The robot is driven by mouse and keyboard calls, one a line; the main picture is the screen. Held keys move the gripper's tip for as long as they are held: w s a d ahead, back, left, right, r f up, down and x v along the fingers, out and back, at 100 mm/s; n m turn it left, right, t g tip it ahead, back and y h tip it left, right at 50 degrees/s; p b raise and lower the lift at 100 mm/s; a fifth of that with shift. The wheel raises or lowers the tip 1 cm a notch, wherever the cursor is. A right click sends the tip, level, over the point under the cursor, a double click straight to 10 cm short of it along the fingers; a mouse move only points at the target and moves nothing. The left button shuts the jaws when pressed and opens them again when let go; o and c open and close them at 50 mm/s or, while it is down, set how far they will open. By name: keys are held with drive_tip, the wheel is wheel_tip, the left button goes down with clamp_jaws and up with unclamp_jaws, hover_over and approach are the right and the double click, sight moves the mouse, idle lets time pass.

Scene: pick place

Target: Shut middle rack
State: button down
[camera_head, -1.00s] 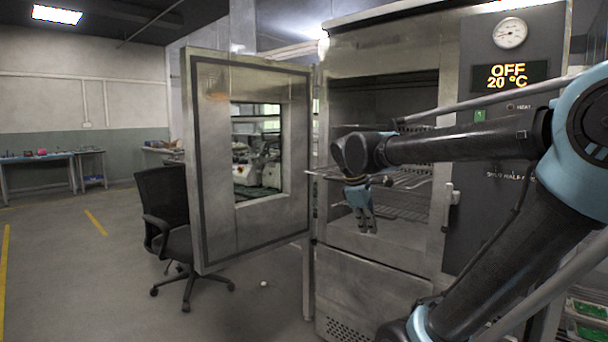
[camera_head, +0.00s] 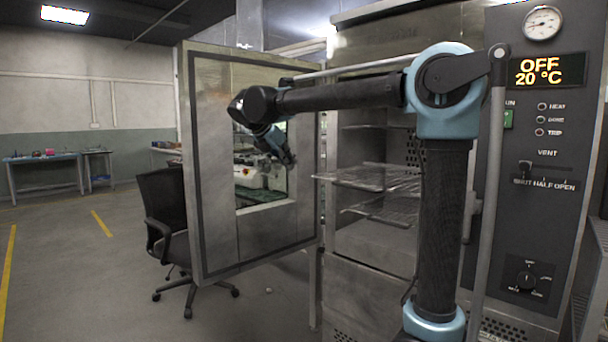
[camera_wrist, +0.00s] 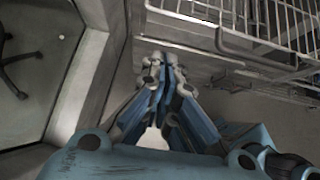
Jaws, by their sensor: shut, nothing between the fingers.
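The steel oven (camera_head: 362,262) stands open, with its windowed door (camera_head: 214,222) swung out to the left. Inside it, a wire rack (camera_head: 368,178), seemingly the middle one, sticks out past the front opening. A lower wire rack (camera_head: 385,212) sits beneath it. My arm hides part of the oven's interior. My gripper (camera_head: 288,160) is in front of the door window, left of the protruding rack and apart from it. In the wrist view, my gripper (camera_wrist: 160,68) has its fingers together and empty. Rack wires (camera_wrist: 262,48) show at the upper right there.
The control panel (camera_head: 535,150) with a gauge and display is right of the opening. A black office chair (camera_head: 165,208) stands behind the door at left. Tables (camera_head: 45,160) line the far wall. Open floor (camera_head: 80,285) lies at left.

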sight(310, 176)
drive_tip(key=shift+w+d+r+x, duration=0.25)
drive_tip(key=shift+r+x, duration=0.1)
drive_tip(key=shift+x, duration=1.7)
drive_tip(key=shift+w+d+r+x, duration=0.15)
drive_tip(key=shift+w+r+x, duration=0.15)
drive_tip(key=shift+x, duration=1.75)
drive_tip(key=shift+w+d+r+x, duration=0.25)
drive_tip(key=shift+r+x, duration=0.1)
drive_tip(key=shift+x, duration=1.75)
drive_tip(key=shift+a, duration=0.1)
drive_tip(key=shift+a, duration=0.1)
